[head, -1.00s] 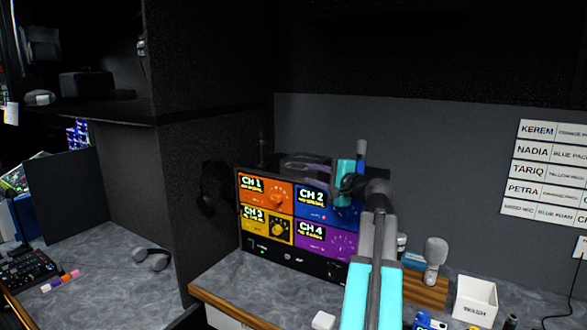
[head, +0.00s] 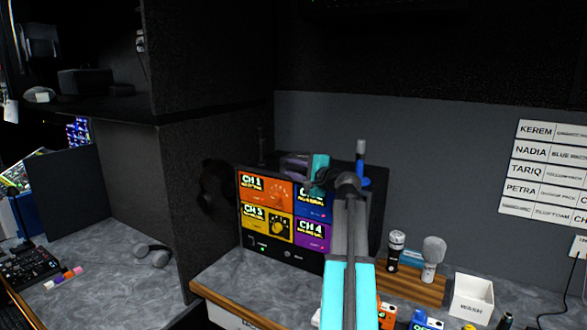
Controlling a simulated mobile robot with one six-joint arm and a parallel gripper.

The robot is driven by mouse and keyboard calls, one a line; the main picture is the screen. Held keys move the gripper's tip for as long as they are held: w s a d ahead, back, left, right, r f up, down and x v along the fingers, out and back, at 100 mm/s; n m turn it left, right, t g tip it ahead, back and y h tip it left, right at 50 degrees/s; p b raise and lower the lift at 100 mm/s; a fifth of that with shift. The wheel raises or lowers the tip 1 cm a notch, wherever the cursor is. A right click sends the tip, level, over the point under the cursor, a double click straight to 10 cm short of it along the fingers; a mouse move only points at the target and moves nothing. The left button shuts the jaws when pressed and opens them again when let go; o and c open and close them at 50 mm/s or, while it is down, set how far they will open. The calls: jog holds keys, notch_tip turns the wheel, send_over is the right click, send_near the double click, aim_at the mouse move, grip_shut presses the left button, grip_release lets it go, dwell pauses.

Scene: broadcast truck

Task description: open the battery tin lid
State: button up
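I cannot pick out a battery tin or its lid in the head view; my arm hides part of the counter. My gripper (head: 294,165) is at the top edge of the four-colour channel unit (head: 283,258), left of my cyan wrist. It looks dark and small there, and its fingers cannot be made out. I cannot tell whether it is open or holds anything.
A microphone with a blue base (head: 361,165) stands right of my wrist. Two microphones stand in a wooden holder (head: 419,289). A white labelled bin (head: 472,300) and orange and blue packs (head: 426,320) sit at the right.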

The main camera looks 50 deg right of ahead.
grip_shut()
dwell(1.4)
